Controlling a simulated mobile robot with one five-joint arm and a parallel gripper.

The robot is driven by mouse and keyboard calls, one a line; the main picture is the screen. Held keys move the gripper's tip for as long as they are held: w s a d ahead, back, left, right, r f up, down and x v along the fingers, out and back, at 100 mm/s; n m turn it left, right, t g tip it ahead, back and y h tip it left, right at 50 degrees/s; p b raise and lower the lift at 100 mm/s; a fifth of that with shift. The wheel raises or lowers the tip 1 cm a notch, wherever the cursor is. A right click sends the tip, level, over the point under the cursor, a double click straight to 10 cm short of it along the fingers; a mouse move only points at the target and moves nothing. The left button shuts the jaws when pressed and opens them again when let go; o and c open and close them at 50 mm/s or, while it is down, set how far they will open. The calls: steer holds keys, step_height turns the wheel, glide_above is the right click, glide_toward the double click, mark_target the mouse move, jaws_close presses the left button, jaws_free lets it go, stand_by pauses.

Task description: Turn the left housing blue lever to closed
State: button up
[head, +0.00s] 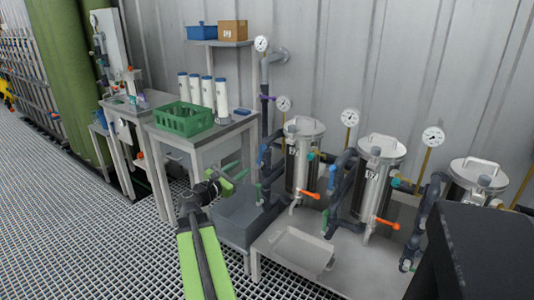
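The left housing (302,160) is a steel vessel with a domed lid and a label, standing at the left of a row of three. A small blue lever (263,155) shows on the dark pipework at its left side. The lever is too small to tell its exact angle. An orange lever (310,194) sits low at the housing's front right. My gripper (238,174) is on the end of my green arm, left of the housing and its pipes, apart from the lever. Its green fingers look spread, and nothing shows between them.
A table with a green crate (184,118) and several white cylinders stands behind my gripper. A grey bin (240,222) and a low bench with a white tray (302,250) lie below the pipes. The middle housing (376,185) stands to the right. Grating floor is free at left.

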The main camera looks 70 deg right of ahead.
mark_target(260, 157)
steer(key=x, duration=1.7)
steer(key=shift+d, duration=0.1)
jaws_close()
stand_by(0.5)
